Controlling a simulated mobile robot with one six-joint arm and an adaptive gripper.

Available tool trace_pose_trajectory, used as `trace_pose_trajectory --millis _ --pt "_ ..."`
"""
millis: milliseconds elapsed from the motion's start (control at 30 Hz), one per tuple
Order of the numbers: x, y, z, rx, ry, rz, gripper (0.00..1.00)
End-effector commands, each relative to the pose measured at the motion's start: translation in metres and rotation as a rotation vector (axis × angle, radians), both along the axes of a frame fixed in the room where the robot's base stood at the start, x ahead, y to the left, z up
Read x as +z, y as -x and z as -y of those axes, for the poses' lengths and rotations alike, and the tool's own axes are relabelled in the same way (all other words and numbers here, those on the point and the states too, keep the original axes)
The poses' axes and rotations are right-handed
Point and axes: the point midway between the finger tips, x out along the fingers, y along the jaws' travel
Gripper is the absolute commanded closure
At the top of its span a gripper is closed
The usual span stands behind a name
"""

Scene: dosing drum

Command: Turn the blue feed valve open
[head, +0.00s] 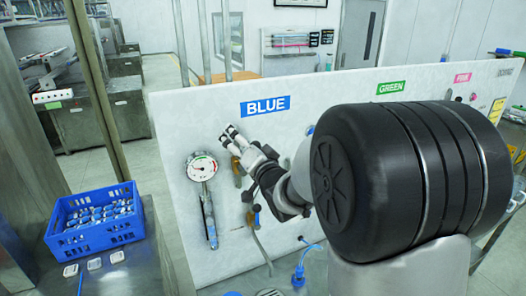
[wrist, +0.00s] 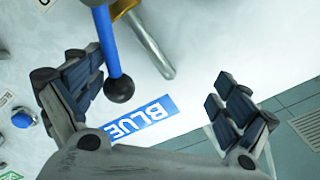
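The blue panel label (head: 265,106) marks the blue station, and it also shows upside down in the wrist view (wrist: 145,118). In the wrist view a blue lever (wrist: 110,42) ending in a black ball (wrist: 120,89) hangs into the gap between my fingers, close to the left finger. I cannot tell whether it touches that finger. My gripper (wrist: 162,95) is open, with its fingers wide apart and nothing clasped. In the head view my gripper (head: 236,138) is at the panel just below the label. My arm hides much of the valve there.
A round gauge (head: 202,167) is on the white panel (head: 175,120) left of my gripper. Metal pipe (wrist: 150,45) runs beside the lever. A blue crate (head: 95,220) stands on the bench at left. Green (head: 391,87) and pink (head: 462,77) labels are farther right.

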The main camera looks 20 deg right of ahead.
Motion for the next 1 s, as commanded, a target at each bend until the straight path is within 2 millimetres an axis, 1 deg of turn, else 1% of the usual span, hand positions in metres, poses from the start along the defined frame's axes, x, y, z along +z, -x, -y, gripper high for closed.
trace_pose_trajectory --millis 33,233,533,833,1000 --pt "-0.001 0.000 -0.007 0.006 0.000 0.001 0.07" --pt "-0.001 0.001 -0.017 0.006 0.000 -0.002 0.07" --pt "-0.001 0.001 -0.015 0.004 0.000 -0.003 0.07" --pt "-0.011 0.000 -0.006 0.001 0.000 -0.001 0.07" --pt "-0.010 0.000 -0.005 0.003 0.000 -0.001 0.07"
